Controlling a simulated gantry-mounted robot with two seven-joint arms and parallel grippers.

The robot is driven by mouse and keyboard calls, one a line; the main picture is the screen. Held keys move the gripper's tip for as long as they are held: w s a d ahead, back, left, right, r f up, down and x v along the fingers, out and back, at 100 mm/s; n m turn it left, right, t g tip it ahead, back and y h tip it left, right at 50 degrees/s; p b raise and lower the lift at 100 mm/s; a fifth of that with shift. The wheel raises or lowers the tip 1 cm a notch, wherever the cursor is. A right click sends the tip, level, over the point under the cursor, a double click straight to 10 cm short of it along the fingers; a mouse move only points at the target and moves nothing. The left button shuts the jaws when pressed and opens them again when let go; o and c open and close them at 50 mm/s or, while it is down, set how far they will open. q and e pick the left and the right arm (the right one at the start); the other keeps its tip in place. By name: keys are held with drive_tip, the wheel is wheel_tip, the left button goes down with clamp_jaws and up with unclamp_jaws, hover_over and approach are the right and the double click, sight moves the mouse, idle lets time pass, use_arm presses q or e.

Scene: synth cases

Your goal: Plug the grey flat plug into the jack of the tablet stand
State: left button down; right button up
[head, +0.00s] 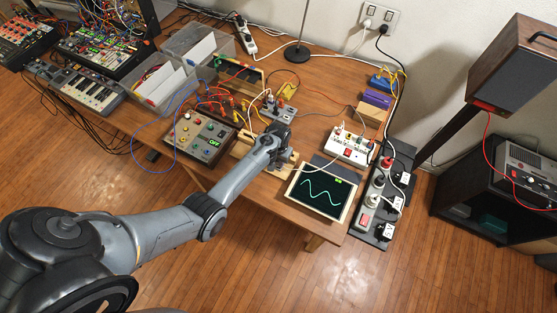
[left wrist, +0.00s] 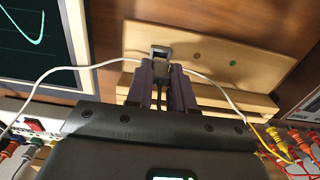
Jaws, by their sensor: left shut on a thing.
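My left gripper (head: 284,138) reaches over the wooden stand (head: 243,153) at the table's front edge. In the left wrist view, its dark purple fingers (left wrist: 161,84) are shut on the grey flat plug (left wrist: 160,58), whose lighter end points away from the gripper. A dark cable runs back between the fingers. The plug's end overlaps the light wooden stand (left wrist: 212,58); I cannot tell whether it touches it. The board shows a dark round spot (left wrist: 196,55) and a green spot (left wrist: 232,63), apart from the plug. In the head view, the arm hides the plug.
A screen with a green wave (head: 319,192) lies right of the stand. A grey control box (head: 203,137) with yellow and red leads stands left. A white box (head: 348,147) and a power strip (head: 376,190) are at right. A thin white cable (left wrist: 85,67) crosses behind the fingers.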

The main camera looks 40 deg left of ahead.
use_arm(q)
drive_tip(key=shift+f+b, duration=0.7)
drive_tip(key=shift+f, duration=0.35)
drive_tip(key=c, duration=0.9)
unclamp_jaws()
wheel_tip(320, 180, up, 11)
drive_tip(key=shift+f+p, duration=0.1)
drive_tip(key=shift+p, duration=0.85)
